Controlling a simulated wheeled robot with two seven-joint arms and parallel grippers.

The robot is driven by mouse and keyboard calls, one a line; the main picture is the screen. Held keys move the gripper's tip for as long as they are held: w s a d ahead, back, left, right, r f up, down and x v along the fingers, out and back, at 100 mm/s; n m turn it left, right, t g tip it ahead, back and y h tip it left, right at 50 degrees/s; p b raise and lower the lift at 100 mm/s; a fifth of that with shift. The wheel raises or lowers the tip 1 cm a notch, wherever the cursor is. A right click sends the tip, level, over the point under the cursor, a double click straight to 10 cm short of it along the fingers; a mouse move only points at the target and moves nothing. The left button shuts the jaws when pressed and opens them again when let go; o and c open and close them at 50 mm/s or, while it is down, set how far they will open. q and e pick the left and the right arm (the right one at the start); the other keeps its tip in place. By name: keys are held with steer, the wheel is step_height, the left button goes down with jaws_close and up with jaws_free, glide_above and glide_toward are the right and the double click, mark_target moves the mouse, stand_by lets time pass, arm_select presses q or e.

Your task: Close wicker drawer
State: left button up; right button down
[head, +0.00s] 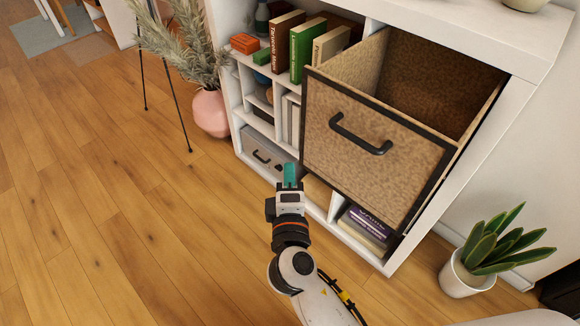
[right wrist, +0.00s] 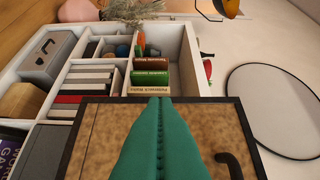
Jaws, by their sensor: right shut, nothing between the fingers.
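The wicker drawer (head: 365,155) is a tan woven box with a dark frame and a black handle (head: 362,136). In the head view it is pulled well out of the upper right compartment of the white shelf (head: 475,37), and its open top shows. My right gripper (head: 290,174) is shut and empty, just left of the drawer's lower left corner in the picture. In the right wrist view its green fingers (right wrist: 158,140) are together in front of the drawer front (right wrist: 100,125), with the handle (right wrist: 233,165) at lower right. Contact cannot be told. My left gripper is not in view.
Books (head: 301,47) stand in the compartments left of the drawer. A grey drawer (head: 264,156) sits low at left. A pink vase (head: 210,113) and a thin black stand (head: 167,75) are on the floor at left, a potted plant (head: 460,275) at right. Open wooden floor (head: 110,220) lies at left.

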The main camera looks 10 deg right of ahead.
mark_target(360, 85)
steer(key=w+d+p, duration=0.2)
steer(key=w+d, duration=0.2)
steer(key=w, duration=0.6)
steer(key=shift+w, duration=0.35)
steer(key=shift+d, duration=0.15)
steer(key=shift+w+d, duration=0.35)
steer(key=shift+d, duration=0.1)
steer(key=w+d, duration=0.4)
steer(key=d, duration=0.2)
steer(key=w+d+b, duration=0.1)
steer(key=w+d, duration=0.4)
steer(key=d, duration=0.1)
steer(key=w+d, duration=0.5)
steer(key=d, duration=0.1)
steer(key=shift+w+d, duration=0.1)
steer(key=shift+d, duration=0.1)
steer(key=shift+a+f, duration=0.1)
steer(key=shift+a, duration=0.05)
